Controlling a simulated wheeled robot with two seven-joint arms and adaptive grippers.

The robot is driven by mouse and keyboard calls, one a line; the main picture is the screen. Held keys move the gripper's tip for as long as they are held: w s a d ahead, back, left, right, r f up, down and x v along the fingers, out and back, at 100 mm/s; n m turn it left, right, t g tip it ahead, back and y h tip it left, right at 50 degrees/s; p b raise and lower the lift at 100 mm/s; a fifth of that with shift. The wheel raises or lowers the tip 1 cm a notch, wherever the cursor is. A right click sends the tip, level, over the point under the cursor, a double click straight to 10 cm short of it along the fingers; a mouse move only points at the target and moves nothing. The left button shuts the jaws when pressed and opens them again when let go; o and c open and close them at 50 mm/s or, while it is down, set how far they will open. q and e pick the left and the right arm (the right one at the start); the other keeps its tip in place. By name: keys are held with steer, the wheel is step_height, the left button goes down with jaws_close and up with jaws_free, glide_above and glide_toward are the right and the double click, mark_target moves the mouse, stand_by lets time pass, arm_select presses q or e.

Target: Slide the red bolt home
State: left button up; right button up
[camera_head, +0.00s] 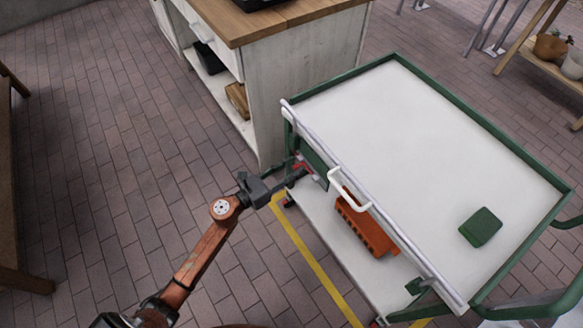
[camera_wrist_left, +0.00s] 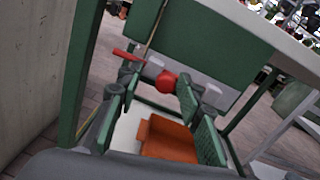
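The red bolt (camera_head: 300,166) is on the side of a green-framed cart, near its upper left corner. In the left wrist view its round red knob (camera_wrist_left: 166,82) and a red bar (camera_wrist_left: 127,55) show in front of a green panel (camera_wrist_left: 205,48). My left gripper (camera_head: 299,176) is at the cart's side by the bolt. In the left wrist view its two fingers (camera_wrist_left: 156,90) are apart, with the knob between or just beyond their tips; I cannot tell whether they touch it. My right gripper is not in view.
The cart's white top (camera_head: 390,130) carries a green block (camera_head: 481,227). An orange crate (camera_head: 365,228) sits on the lower shelf. A white handle (camera_head: 350,188) juts from the near side. A wood-topped cabinet (camera_head: 305,75) stands close behind. The brick floor at left is clear.

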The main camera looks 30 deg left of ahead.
arm_select(q)
steer(key=v, duration=1.2)
stand_by(0.3)
